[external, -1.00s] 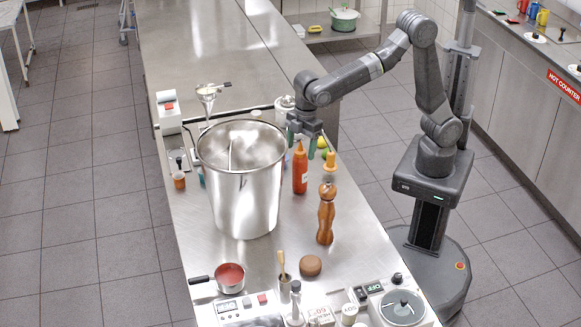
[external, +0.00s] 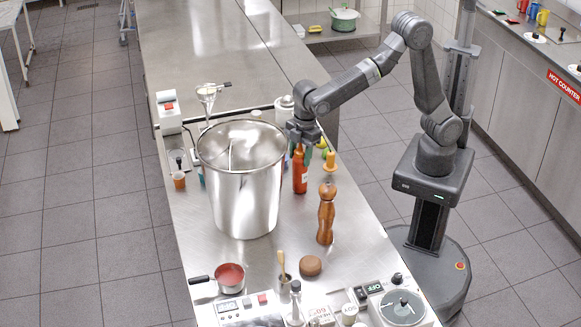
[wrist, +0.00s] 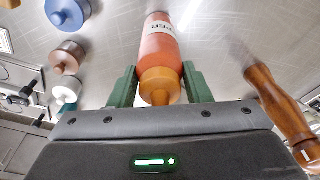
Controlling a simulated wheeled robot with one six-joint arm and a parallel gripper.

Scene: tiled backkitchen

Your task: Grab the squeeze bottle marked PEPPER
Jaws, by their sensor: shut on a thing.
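An orange-red squeeze bottle (external: 300,176) stands upright on the steel counter, just right of the big steel pot. In the wrist view the bottle (wrist: 160,52) has an orange cap and a white label whose lettering is only partly readable, ending in what looks like "PER". My gripper (external: 304,150) is at the bottle's top, over the counter. In the wrist view the green fingers of my gripper (wrist: 159,85) are on both sides of the bottle's upper part, shut on it. The bottle's top is hidden by my gripper in the external view.
The big steel pot (external: 240,200) stands close on the left. A wooden pepper mill (external: 326,215) stands in front right, and a yellow-topped item (external: 330,162) stands close on the right. A red saucepan (external: 230,276) and a brown round item (external: 311,265) lie nearer the camera.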

